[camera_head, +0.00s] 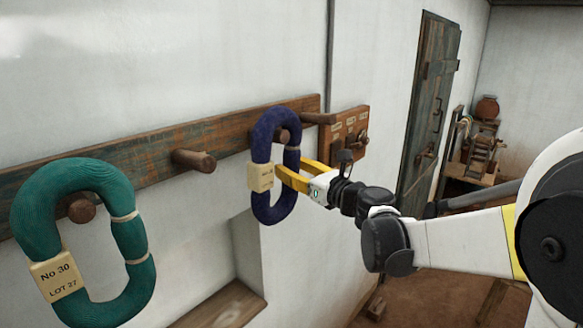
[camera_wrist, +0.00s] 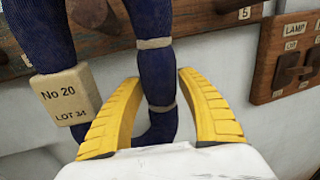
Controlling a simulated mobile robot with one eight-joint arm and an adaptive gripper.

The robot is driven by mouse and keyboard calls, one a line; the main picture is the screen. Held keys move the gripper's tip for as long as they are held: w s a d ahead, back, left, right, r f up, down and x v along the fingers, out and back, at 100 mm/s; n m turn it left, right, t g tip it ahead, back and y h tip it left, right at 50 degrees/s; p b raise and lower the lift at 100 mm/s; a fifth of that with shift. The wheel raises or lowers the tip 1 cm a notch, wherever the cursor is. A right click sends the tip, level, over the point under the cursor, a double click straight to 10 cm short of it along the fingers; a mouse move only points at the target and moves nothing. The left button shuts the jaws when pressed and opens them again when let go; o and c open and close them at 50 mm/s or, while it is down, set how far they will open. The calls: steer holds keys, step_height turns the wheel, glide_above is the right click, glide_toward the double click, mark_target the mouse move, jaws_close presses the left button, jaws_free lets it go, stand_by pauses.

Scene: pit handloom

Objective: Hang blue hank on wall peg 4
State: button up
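The blue hank (camera_head: 276,206) is a dark blue oval loop with a cream tag. In the wrist view the hank (camera_wrist: 154,78) has pale ties, and its tag (camera_wrist: 72,97) reads "No 20, LOT 34". A wooden wall peg (camera_head: 282,136) shows inside the upper loop; it also shows in the wrist view (camera_wrist: 92,12). The hank appears to hang around it. Its number is not readable. My gripper (camera_head: 288,166) has its yellow fingers apart, one on each side of the hank's right strand. In the wrist view my gripper (camera_wrist: 157,76) shows slight gaps beside the strand.
A green hank (camera_head: 132,240) tagged "No 30, LOT 27" hangs on a peg at left. An empty peg (camera_head: 194,160) is between the hanks. Another peg (camera_head: 318,118) and a wooden switch panel (camera_head: 340,125) are to the right. A wall recess (camera_head: 240,300) lies below.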

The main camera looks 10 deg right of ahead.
steer(key=o, duration=0.3)
steer(key=shift+w+d+f, duration=0.2)
steer(key=shift+w, duration=0.1)
steer(key=shift+o, duration=0.2)
steer(key=shift+w+f, duration=0.1)
steer(key=shift+w, duration=0.2)
steer(key=shift+s+r, duration=0.2)
steer(key=shift+s, duration=0.3)
steer(key=v, duration=1)
steer(key=s+a+f+n+g+h+b, duration=0.15)
steer(key=s+a+f+n+b, duration=0.3)
steer(key=f, duration=0.45)
steer(key=s+a+f+n+g+b, duration=0.1)
steer(key=s+f+n+g+b, duration=0.2)
steer(key=f+n+b, duration=0.5)
steer(key=s+a+f+n+g+b, duration=0.25)
steer(key=f+b, duration=0.25)
steer(key=f, duration=0.4)
steer(key=s+d+f+n+h+b, duration=0.1)
steer(key=s+f+n+h+b, duration=0.1)
steer(key=s+f+n+b, duration=0.2)
steer(key=s+d+f+n+g+h+b, duration=0.1)
steer(key=s+f+n+b, duration=0.3)
steer(key=f, duration=0.7)
steer(key=s+d+f+n+g+h+b, duration=0.1)
steer(key=s+d+f+n+h+b, duration=0.2)
steer(key=s+f+n+b, duration=0.2)
step_height(320, 180, down, 3)
steer(key=n+b, duration=0.2)
steer(key=n, duration=0.1)
